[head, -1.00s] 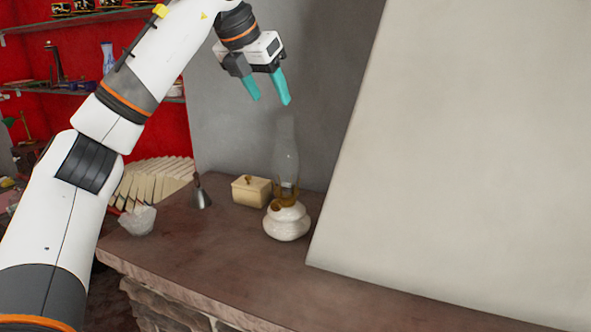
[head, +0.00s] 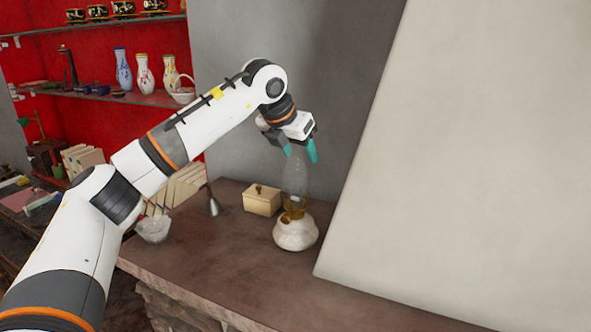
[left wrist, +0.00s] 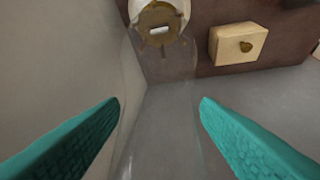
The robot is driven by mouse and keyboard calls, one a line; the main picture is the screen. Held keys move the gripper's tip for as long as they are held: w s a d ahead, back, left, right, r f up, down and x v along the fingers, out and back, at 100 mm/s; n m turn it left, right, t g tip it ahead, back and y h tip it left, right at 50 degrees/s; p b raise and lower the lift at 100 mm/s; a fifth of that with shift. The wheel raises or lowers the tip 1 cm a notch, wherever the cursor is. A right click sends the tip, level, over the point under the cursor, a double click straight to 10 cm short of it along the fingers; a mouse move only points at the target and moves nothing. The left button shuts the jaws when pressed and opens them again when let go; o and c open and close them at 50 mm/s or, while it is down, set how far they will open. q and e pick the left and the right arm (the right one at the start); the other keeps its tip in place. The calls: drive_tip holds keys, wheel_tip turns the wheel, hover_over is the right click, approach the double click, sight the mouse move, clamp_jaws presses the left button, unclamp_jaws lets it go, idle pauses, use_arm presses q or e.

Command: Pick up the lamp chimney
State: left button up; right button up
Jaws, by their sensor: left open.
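The lamp chimney (head: 297,178) is a clear glass tube standing upright on the oil lamp, above its brass burner (head: 295,207) and round white base (head: 296,234). In the left wrist view the chimney (left wrist: 163,110) shows faintly between the fingers, with the burner (left wrist: 160,25) beyond it. My left gripper (head: 301,153) is open, with teal fingers, at the chimney's upper end. In the left wrist view the open fingers (left wrist: 160,108) lie on either side of the glass. I cannot tell whether they touch it. My right gripper is not in view.
A cream box with a knob (head: 262,200) stands just left of the lamp on the brown counter (head: 230,262). A metal cone-shaped object (head: 213,206) and a white bowl (head: 154,229) are further left. A large pale slanted panel (head: 460,150) rises close on the right.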

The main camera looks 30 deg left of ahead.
use_arm(q)
clamp_jaws()
idle(0.3)
